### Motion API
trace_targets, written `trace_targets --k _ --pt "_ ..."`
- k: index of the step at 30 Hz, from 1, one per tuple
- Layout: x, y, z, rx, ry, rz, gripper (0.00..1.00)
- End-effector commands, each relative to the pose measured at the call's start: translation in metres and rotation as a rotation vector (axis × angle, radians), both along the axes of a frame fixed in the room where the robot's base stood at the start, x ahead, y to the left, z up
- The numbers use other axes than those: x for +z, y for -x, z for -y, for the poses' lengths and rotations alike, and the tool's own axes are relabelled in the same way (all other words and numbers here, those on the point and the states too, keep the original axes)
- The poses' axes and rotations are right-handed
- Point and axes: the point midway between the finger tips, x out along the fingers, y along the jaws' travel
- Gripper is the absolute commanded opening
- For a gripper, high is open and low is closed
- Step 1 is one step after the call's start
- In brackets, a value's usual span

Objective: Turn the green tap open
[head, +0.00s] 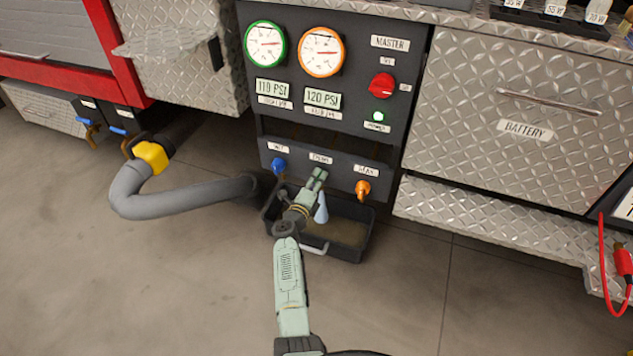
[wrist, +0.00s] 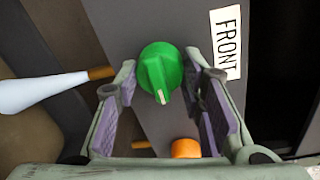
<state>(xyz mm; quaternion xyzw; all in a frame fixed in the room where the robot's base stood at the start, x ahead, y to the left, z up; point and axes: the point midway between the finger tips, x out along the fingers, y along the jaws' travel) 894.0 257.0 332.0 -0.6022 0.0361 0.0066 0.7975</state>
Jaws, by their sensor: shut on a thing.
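In the head view my gripper (head: 317,178) reaches the lower part of the dark pump panel (head: 330,155) and hides the green tap. A label reading FRONT (wrist: 226,43) is beside the tap.
An orange tap (head: 362,188) is right of my gripper and a blue tap (head: 278,165) left of it. A pale blue drop-shaped thing (head: 321,208) hangs over a dark tray (head: 347,255). A thick grey hose (head: 185,200) lies at left. The floor in front is clear.

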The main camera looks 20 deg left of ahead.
Motion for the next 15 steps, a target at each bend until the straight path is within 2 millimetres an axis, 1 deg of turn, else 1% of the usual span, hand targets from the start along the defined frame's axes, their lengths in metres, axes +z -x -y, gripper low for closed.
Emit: trace_targets --k 1,2,10,15 --pt "-0.0002 0.0002 -0.0005 0.001 -0.002 -0.001 0.08" --pt "-0.0002 0.0002 -0.0005 0.000 -0.002 -0.001 0.38" --pt "0.0000 0.0001 -0.0002 0.000 0.000 0.000 0.56" --pt "-0.0001 0.0000 -0.0001 0.000 0.000 0.000 0.56"
